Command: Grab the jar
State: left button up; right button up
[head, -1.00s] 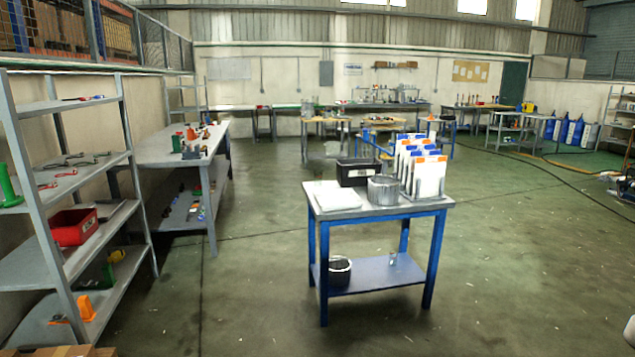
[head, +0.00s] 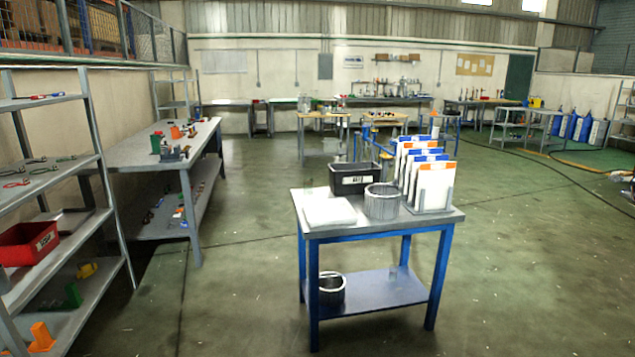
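A blue-framed table (head: 335,232) stands ahead, a little right of centre. A grey, open-topped cylindrical container (head: 382,201) stands upright on its top. I cannot tell which of these is the jar. Neither of my grippers is in view.
The tabletop also holds a black bin (head: 356,179), a white stack (head: 329,211) and a rack of white, blue and orange packets (head: 433,186). Grey shelving (head: 60,177) and a long workbench (head: 165,152) stand at left. The floor (head: 225,305) around the table is clear.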

aim_at(308, 180)
jog(key=i+l, duration=0.15)
jog(key=i, duration=0.4)
jog(key=i+l, duration=0.2)
jog(key=i, duration=0.3)
jog(key=i+l+z, duration=0.1)
jog(key=i, duration=0.45)
